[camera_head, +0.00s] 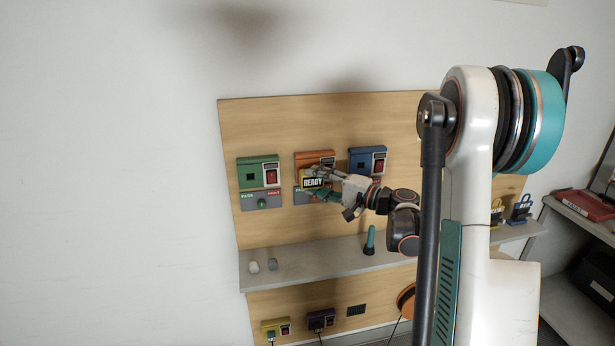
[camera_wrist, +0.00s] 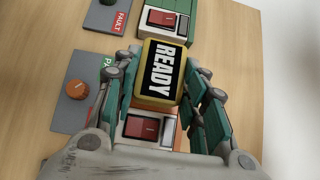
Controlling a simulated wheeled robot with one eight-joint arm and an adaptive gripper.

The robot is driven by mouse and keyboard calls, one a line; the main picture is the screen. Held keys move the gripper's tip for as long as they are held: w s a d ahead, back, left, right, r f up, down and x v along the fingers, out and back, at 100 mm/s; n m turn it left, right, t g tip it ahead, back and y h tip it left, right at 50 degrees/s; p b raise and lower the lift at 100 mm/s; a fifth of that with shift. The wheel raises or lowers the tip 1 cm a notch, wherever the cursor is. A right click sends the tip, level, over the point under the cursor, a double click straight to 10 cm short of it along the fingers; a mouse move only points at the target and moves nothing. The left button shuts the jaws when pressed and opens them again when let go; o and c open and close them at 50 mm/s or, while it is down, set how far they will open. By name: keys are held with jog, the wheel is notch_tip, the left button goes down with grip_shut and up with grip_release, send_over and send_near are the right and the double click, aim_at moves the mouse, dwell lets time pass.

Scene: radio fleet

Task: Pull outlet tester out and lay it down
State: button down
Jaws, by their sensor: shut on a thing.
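The outlet tester (camera_head: 311,183) is a yellow-framed block with a black face reading "READY". It is in front of the orange outlet box (camera_head: 312,157) on the wooden board. My gripper (camera_head: 322,184) is shut on it, its teal fingers on either side of the block. In the wrist view, the tester (camera_wrist: 160,70) shows between the fingers of the gripper (camera_wrist: 164,75), covering part of the orange box. A red switch (camera_wrist: 141,127) shows below it. Whether the tester is still seated in the outlet or clear of it is hidden.
A green box (camera_head: 258,173) is left of the orange one and a blue box (camera_head: 368,161) right. The grey shelf (camera_head: 325,262) below holds two small pieces at left and a teal-handled object (camera_head: 370,241), with bare room between. More boxes sit below the shelf.

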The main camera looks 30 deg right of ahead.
aim_at(306, 183)
jog(key=shift+s+a, duration=0.25)
jog(key=shift+s, duration=0.55)
jog(key=shift+s+a, duration=0.2)
jog(key=shift+s, duration=0.55)
